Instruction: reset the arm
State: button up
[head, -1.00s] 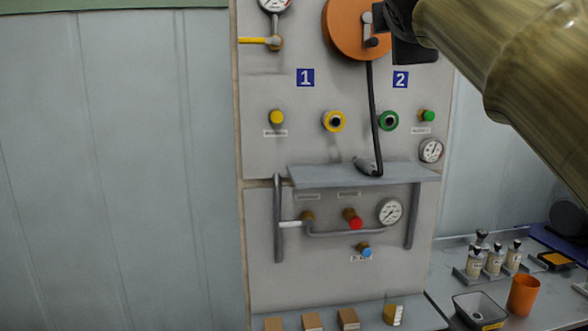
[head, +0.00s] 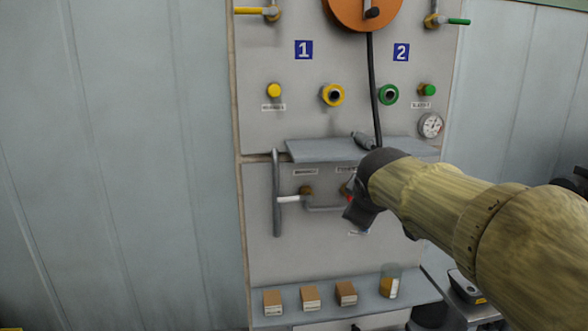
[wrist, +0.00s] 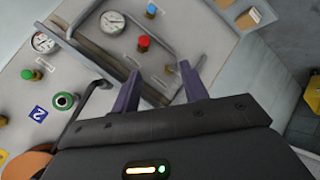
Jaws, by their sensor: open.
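My gripper (head: 362,212) is at the end of my yellow-brown arm, in front of the lower part of the grey wall panel (head: 262,240) in the head view. It hides the red knob in part and the lower gauge fully there. In the wrist view my gripper (wrist: 158,88) shows two purple-grey fingers spread apart with nothing between them. Beyond them are the red knob (wrist: 143,43), the blue knob (wrist: 151,9) and a gauge (wrist: 112,23).
A grey shelf (head: 310,150) juts out just above my gripper, with a black hose above it. A lower ledge (head: 330,306) holds several small brown blocks and a container (head: 390,284). An orange reel (head: 350,12) hangs above. The wall at left is bare.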

jog(key=s+f+m+g, duration=0.2)
jog(key=s+f, duration=0.4)
jog(key=f, duration=0.4)
jog(key=s+d+f+m+g, duration=0.1)
jog(key=s+f+m+g, duration=0.2)
jog(key=f, duration=0.7)
jog(key=s+f+m+g+y, duration=0.1)
jog(key=s+f+m+g, duration=0.2)
jog(key=s+f, duration=0.6)
jog(key=shift+s+d+f+m, duration=0.15)
jog(key=shift+s+f+m, duration=0.35)
jog(key=shift+m, duration=0.7)
jog(key=shift+w+f, duration=0.1)
